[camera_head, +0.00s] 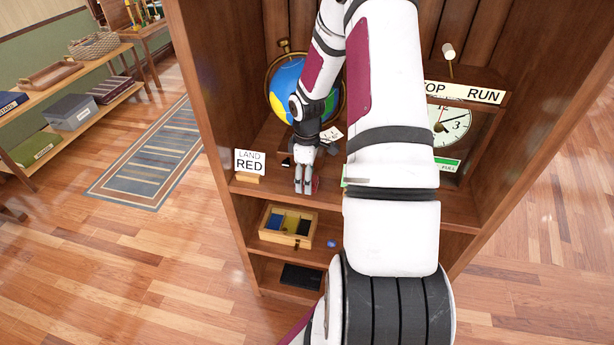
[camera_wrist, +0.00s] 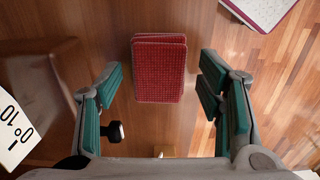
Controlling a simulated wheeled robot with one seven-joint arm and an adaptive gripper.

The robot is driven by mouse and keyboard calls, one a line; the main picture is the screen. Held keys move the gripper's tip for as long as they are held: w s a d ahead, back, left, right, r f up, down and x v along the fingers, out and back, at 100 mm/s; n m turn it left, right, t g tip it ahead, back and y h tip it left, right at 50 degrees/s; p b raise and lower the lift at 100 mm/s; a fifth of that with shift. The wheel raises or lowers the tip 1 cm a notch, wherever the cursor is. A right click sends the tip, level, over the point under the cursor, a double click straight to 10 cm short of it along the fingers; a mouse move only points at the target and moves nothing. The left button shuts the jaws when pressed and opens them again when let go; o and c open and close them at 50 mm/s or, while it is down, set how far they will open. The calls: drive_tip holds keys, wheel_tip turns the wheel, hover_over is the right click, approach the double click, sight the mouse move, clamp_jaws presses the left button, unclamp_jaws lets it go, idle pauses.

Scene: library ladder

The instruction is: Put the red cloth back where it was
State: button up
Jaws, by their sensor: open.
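The red cloth (camera_wrist: 159,68) is a folded, textured rectangle lying on the brown wooden shelf surface in the wrist view. My gripper (camera_head: 304,187) reaches into the bookcase at shelf height, just right of the card reading "LAND RED" (camera_head: 249,162). Its fingers are open. In the wrist view the cloth shows between the two green-padded fingers, which stand apart on either side of it with clear gaps. Nothing is held. In the head view the cloth is mostly hidden behind my gripper.
A globe (camera_head: 286,82) and a clock (camera_head: 449,123) stand in the bookcase. A small black knob (camera_wrist: 115,131) is near the left finger. A compartmented wooden box (camera_head: 287,226) and a blue ball (camera_head: 332,244) sit on the shelf below. My arm hides the shelf's middle.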

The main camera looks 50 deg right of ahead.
drive_tip(key=a+r+m+h, duration=0.1)
drive_tip(key=a+r, duration=0.3)
drive_tip(key=r, duration=0.7)
drive_tip(key=a+r, duration=0.4)
drive_tip(key=r, duration=0.7)
drive_tip(key=s+a+r+m+t, duration=0.2)
drive_tip(key=s+a+r, duration=0.5)
drive_tip(key=a, duration=0.3)
drive_tip(key=s+a+r+m+t+y, duration=0.1)
drive_tip(key=s+a+r+m+t, duration=0.2)
drive_tip(key=s+a+r, duration=0.4)
drive_tip(key=shift+s+a+t, duration=0.3)
drive_tip(key=shift+s+a, duration=0.7)
drive_tip(key=shift+a, duration=0.9)
drive_tip(key=shift+r, duration=0.1)
